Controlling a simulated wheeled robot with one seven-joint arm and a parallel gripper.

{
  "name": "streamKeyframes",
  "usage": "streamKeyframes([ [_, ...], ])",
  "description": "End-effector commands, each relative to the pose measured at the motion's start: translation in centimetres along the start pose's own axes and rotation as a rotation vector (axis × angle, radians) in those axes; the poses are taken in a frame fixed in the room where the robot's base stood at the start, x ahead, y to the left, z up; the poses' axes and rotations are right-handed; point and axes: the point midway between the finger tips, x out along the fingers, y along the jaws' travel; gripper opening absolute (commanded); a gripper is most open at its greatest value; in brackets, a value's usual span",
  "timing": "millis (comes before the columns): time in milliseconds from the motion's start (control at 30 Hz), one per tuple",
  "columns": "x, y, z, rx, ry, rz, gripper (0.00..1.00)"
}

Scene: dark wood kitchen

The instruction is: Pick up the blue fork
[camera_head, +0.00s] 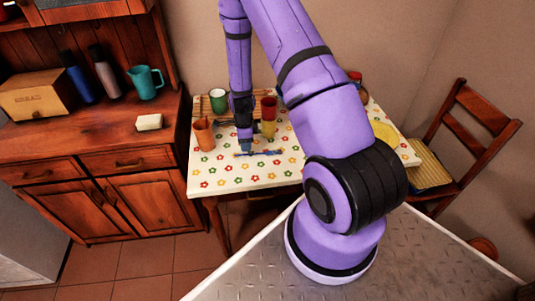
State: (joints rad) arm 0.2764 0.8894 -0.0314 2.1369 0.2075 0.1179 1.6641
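A thin blue item (270,153), which looks like the blue fork, lies on the flowered tablecloth near the middle of the table (225,180). My gripper (245,150) points down at the left part of this item. It is very close above it or touching it; I cannot tell which. The fingers are too small and dark to show whether they are open or shut. Part of the item is hidden behind the gripper.
An orange cup (204,135) stands left of my gripper, a green cup (218,101) behind it. A red and yellow cup stack (268,117) stands close on the right. A wooden sideboard (90,140) is at left, a chair (465,140) at right. The front tabletop is clear.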

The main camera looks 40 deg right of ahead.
Motion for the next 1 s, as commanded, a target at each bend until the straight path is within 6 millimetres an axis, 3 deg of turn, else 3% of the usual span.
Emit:
streamKeyframes([
  [500,5.1,0.1,0.4,-0.002,0.0,0.001,0.39],
  [800,5.4,0.0,0.4,-0.001,0.0,0.0,0.39],
  [967,5.4,0.0,0.4,-0.001,0.0,0.0,0.02],
  [1000,5.4,0.0,0.4,-0.001,0.0,0.0,0.0],
])
